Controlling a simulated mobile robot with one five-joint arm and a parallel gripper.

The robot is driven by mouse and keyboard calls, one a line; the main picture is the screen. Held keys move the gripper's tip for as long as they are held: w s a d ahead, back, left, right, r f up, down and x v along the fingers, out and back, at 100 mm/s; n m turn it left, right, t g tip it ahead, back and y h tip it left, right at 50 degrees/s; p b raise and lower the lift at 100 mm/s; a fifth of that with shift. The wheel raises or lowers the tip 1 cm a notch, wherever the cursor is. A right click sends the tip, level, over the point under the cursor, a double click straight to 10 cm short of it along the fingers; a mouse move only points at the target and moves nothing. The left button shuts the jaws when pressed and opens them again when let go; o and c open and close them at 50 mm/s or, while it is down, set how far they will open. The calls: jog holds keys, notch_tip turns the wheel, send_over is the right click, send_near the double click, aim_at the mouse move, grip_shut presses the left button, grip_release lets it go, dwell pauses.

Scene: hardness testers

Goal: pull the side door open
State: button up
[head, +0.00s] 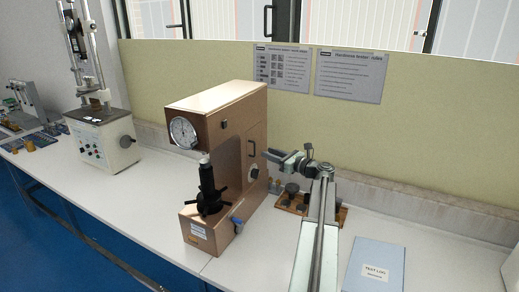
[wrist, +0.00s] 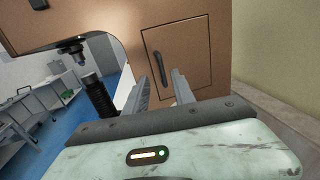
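The copper-brown hardness tester (head: 222,120) stands on the bench with a dial gauge on its front. Its side door (wrist: 192,62) is a rectangular panel lying flush with the side wall, so it looks shut. The door carries a dark upright bar handle (wrist: 160,66); this handle (head: 251,148) also shows in the head view. My gripper (head: 268,154) is just right of the door in the head view. In the wrist view my gripper (wrist: 164,84) has its two fingers apart, pointing at the door below and around the handle's lower end. I cannot tell whether they touch it. Nothing is held.
A dark spindle with a star handwheel (head: 209,195) stands at the tester's front. A wooden tray of dark parts (head: 293,206) lies under my arm. A blue test log (head: 375,266) lies at right. Another tester (head: 102,140) stands at left. The bench between the testers is clear.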

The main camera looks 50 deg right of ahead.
jog(key=w, duration=0.6)
jog(key=shift+w+a, duration=0.2)
grip_shut()
jog(key=shift+f, duration=0.1)
dwell(1.0)
